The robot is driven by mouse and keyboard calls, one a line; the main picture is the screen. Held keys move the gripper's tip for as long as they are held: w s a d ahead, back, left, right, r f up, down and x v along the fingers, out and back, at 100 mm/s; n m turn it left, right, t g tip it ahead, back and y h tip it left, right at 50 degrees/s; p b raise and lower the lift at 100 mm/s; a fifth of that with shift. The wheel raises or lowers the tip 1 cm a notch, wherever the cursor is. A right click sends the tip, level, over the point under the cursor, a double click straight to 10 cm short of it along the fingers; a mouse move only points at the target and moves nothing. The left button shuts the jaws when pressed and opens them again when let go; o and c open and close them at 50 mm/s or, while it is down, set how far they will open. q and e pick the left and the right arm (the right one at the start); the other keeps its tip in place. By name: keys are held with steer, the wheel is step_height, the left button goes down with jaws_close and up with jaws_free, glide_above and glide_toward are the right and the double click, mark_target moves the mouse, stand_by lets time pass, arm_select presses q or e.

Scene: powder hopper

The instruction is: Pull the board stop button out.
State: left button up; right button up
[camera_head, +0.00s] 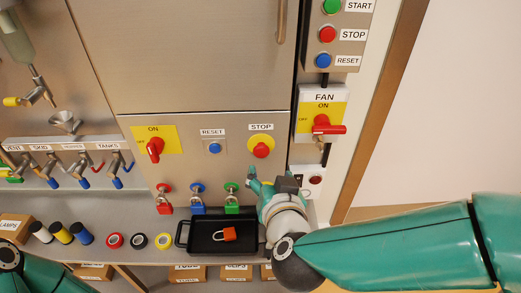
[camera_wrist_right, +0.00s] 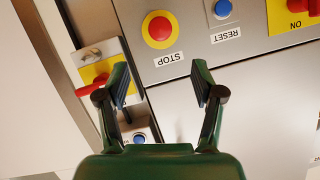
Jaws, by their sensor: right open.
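The board stop button (camera_head: 261,146) is a red knob on a round yellow base, under a STOP label on the steel board. It also shows upside down in the right wrist view (camera_wrist_right: 159,28), near the top. My right gripper (camera_head: 269,181) is open and empty, just below the button and apart from it. In the wrist view its two fingers (camera_wrist_right: 160,78) are spread, with the button beyond the gap between them. Whether the button is pressed in or out I cannot tell. Only a part of my left arm shows at the lower left; its gripper is out of view.
A blue reset button (camera_head: 214,148) and a red rotary switch (camera_head: 155,150) are left of the button. The fan switch (camera_head: 322,125) is close on the right. Red, blue and green padlocks (camera_head: 198,207) hang below, above a black tray (camera_head: 182,240) holding a padlock (camera_head: 229,234).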

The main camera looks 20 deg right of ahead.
mark_target(262, 153)
steer(key=p+x, duration=0.3)
steer(key=x, duration=1.1)
steer(key=shift+r, duration=0.1)
jaws_close()
